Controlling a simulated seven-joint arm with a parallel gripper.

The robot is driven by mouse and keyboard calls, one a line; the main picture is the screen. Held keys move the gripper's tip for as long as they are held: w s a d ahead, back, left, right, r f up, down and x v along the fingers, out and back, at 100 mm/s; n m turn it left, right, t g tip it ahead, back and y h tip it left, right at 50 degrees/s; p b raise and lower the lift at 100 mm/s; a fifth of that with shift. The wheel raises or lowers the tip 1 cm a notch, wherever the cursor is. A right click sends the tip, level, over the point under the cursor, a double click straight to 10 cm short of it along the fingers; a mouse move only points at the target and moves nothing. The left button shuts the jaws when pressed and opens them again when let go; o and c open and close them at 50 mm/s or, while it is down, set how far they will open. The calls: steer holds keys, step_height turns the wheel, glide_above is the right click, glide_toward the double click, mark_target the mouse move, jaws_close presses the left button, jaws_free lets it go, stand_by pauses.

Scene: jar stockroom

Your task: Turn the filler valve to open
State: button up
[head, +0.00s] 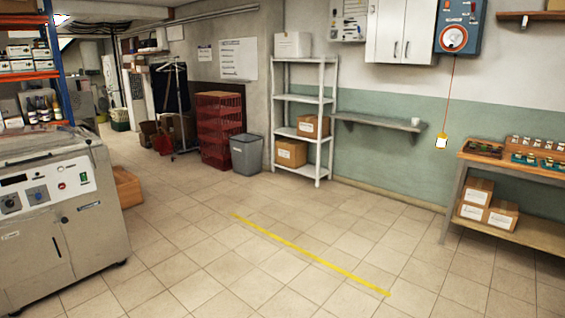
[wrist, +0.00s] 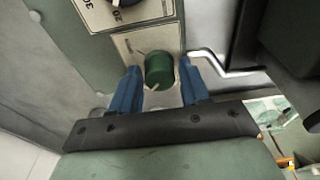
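In the wrist view, a round dark green knob (wrist: 159,69) sits on a pale plate (wrist: 133,43); I take it for the filler valve, though no readable label confirms this. A white pointer mark shows at its lower left edge in the picture. My gripper (wrist: 158,66) has its two blue fingers on either side of the knob, with a narrow gap seen on each side. Its fingers are apart and hold nothing that I can see. Whether the tips are level with the knob is hard to tell. Neither the gripper nor this knob shows in the head view.
A numbered dial (wrist: 124,8) sits close above the knob, and a bent metal handle (wrist: 222,66) lies right of the fingers. In the head view, a grey machine (head: 50,215) stands left, a workbench (head: 505,160) right. The tiled floor (head: 250,250) between is clear.

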jaws_close()
steer(key=shift+m, duration=1.6)
steer(key=shift+m+g, duration=0.3)
steer(key=shift+m, duration=1.4)
steer(key=shift+h, duration=0.3)
steer(key=shift+m, duration=0.7)
steer(key=shift+m+g, duration=0.4)
steer(key=shift+m, duration=0.5)
